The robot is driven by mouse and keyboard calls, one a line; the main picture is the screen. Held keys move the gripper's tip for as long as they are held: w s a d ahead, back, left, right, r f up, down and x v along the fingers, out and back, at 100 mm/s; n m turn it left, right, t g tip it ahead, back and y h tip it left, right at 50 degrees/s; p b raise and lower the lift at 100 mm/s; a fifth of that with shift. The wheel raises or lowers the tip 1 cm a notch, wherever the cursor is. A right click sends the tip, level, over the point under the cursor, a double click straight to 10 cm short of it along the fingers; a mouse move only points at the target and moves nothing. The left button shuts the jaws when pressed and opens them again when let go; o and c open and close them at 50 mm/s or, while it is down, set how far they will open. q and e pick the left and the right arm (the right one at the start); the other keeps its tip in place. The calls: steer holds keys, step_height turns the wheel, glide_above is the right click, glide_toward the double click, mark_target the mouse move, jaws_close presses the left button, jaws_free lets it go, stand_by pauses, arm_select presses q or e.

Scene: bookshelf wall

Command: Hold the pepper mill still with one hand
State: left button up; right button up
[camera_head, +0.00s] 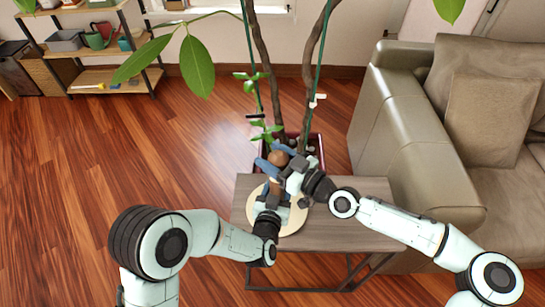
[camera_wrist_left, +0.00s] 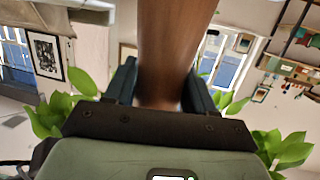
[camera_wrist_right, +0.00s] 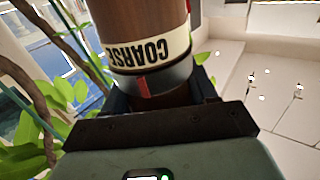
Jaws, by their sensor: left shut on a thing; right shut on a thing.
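The pepper mill (camera_head: 278,158) is brown wood and stands over a round pale board (camera_head: 294,222) on the side table; the arms hide most of it in the head view. My left gripper (camera_head: 273,188) is shut on the lower part of the mill; in the left wrist view the smooth brown body (camera_wrist_left: 170,45) sits between its two fingers. My right gripper (camera_head: 279,164) is shut on the mill higher up, near its top.
The side table (camera_head: 345,232) has a bare top on the right. A potted plant (camera_head: 318,148) with tall stems stands right behind it. A sofa (camera_head: 410,130) is at the right, a low shelf (camera_head: 100,75) at the back left. The wooden floor at left is clear.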

steer(key=shift+s+a+f+m+t+h, duration=0.1)
steer(key=shift+a+m+t+h, duration=0.05)
steer(key=shift+m+t+h, duration=0.5)
steer(key=shift+t, duration=0.35)
steer(key=shift+d+m+h, duration=0.2)
steer(key=shift+m+h, duration=0.15)
steer(key=shift+h, duration=0.1)
steer(key=o, duration=1)
steer(key=shift+d, duration=0.1)
steer(key=v, duration=1.1)
steer(key=shift+s+d+f, duration=0.1)
steer(key=shift+s+d, duration=0.15)
